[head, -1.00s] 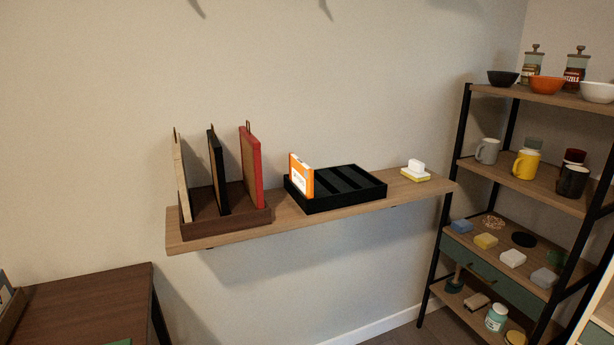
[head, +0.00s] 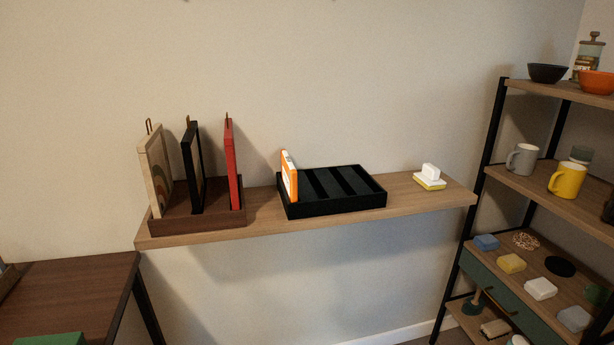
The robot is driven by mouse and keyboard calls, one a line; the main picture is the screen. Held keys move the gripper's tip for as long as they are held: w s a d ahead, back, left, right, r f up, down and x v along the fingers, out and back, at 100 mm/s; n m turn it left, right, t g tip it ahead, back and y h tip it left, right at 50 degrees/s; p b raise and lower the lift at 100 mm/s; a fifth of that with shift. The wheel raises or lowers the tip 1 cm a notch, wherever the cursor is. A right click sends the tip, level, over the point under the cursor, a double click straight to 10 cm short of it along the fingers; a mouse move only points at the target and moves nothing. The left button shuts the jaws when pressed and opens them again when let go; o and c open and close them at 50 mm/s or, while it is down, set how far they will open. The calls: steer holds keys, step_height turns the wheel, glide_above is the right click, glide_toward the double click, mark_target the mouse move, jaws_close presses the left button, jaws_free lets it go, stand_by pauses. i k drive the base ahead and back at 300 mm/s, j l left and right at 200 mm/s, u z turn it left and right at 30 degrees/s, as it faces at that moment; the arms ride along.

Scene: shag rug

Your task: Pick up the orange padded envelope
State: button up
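A thin, flat orange and white item (head: 289,177) stands upright in the leftmost slot of a black slotted tray (head: 335,206) on the wall shelf. It is the only flat orange item in view; I cannot tell for sure that it is a padded envelope. It now shows mostly edge-on, with a narrow white face. The other slots of the tray look empty. My gripper is not in view.
The wall shelf (head: 410,205) also carries a brown rack (head: 170,219) of upright framed panels on the left and a white and yellow block (head: 430,177) on the right. A brown table (head: 75,285) stands lower left. A black-framed shelving unit (head: 490,170) with mugs and bowls is at right.

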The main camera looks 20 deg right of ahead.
mark_target(289, 174)
steer(key=l, duration=0.55)
steer(key=i+l, duration=0.15)
steer(key=l, duration=0.95)
steer(key=i, duration=1)
